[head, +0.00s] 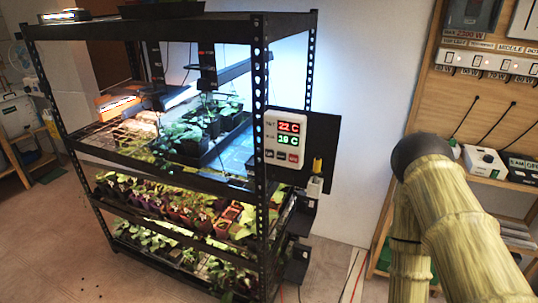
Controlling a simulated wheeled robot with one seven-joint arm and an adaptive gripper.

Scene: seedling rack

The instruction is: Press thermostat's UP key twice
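The thermostat (298,123) is a white box on a black panel at the right front post of the rack. Its upper display (287,127) reads 22 C in red and its lower display (287,138) reads about 19 C in green. A row of small keys (281,155) sits below the displays, one of them red; their labels are too small to read. My arm rises at the right, bent at a dark joint, and passes out of the bottom of the picture. My gripper is not in view.
The black rack (259,120) holds seedling trays and lamps. A plug with a yellow top (317,168) hangs just below the thermostat. A wooden shelf unit (412,110) with switches and boxes stands at the right.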

